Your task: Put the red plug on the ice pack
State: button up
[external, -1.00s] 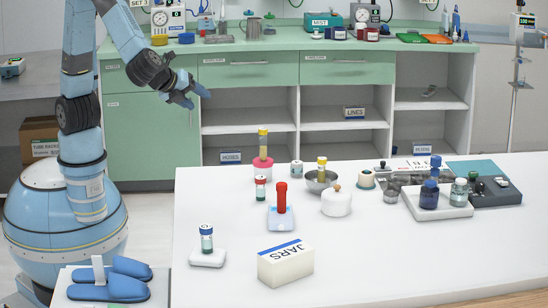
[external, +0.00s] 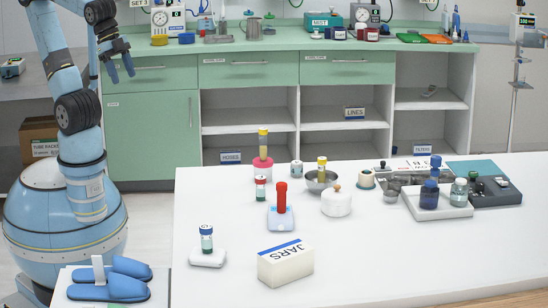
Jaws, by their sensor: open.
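The red plug (external: 282,198) stands upright near the left-middle of the white table. It appears to rest on a flat pale-blue pad with a blue front patch, which looks like the ice pack (external: 279,223). The plug hides part of the pad. My gripper (external: 122,72) is open and empty, raised high at the upper left in front of the green cabinets, well away from the plug and table.
A box labelled JARS (external: 286,264) and a vial on a white pad (external: 207,258) are in front. Trays with bottles (external: 440,208) stand right.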

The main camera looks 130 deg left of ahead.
jog(key=shift+s+d+r+n+t+h, duration=0.25)
jog(key=shift+s+d+n+t+h, duration=0.2)
jog(key=shift+s+d, duration=0.4)
jog(key=shift+a, duration=0.1)
dwell(0.6)
